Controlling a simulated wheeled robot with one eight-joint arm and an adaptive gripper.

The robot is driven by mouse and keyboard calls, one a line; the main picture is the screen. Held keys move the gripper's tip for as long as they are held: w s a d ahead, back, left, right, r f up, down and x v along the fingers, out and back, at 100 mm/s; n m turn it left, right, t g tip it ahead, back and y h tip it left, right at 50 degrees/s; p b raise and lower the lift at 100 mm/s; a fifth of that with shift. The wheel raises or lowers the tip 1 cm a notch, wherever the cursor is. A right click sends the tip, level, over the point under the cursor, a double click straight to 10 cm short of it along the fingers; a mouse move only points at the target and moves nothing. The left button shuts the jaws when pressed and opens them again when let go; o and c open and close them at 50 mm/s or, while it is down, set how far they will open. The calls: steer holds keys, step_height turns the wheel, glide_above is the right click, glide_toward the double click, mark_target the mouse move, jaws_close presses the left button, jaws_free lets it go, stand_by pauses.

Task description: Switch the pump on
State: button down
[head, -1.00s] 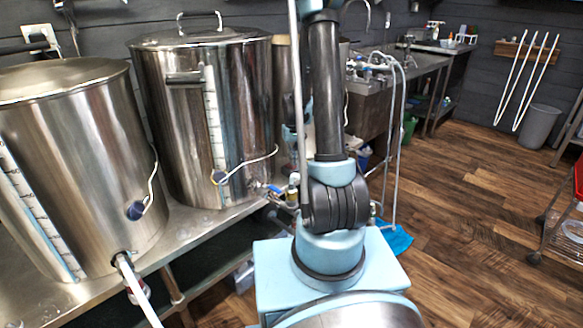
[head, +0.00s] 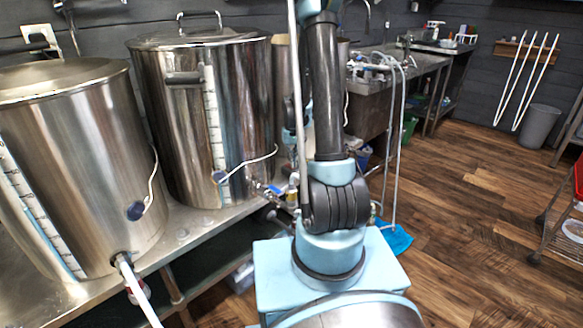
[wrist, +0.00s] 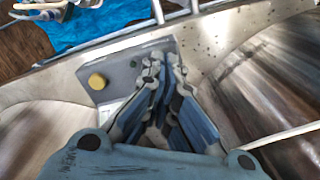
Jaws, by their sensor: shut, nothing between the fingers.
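In the wrist view a grey box or plate (wrist: 122,70) with a round yellow-brown knob (wrist: 97,82) sits by the steel surface. It may be the pump's switch, but no label is readable. My gripper (wrist: 157,60) is shut and empty, with its fingertips over the right part of this grey plate, to the right of the knob. I cannot tell whether the tips touch it. In the head view my own arm hides the gripper and the plate. No pump body can be made out clearly.
Two steel kettles, a near one (head: 80,170) and a lidded one (head: 205,115), stand on a steel bench (head: 190,235) at left. A blue-handled valve (head: 275,189) and hoses lie close to my arm. The floor at right is mostly clear.

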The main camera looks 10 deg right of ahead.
steer(key=shift+f, duration=0.45)
steer(key=shift+r, duration=3.05)
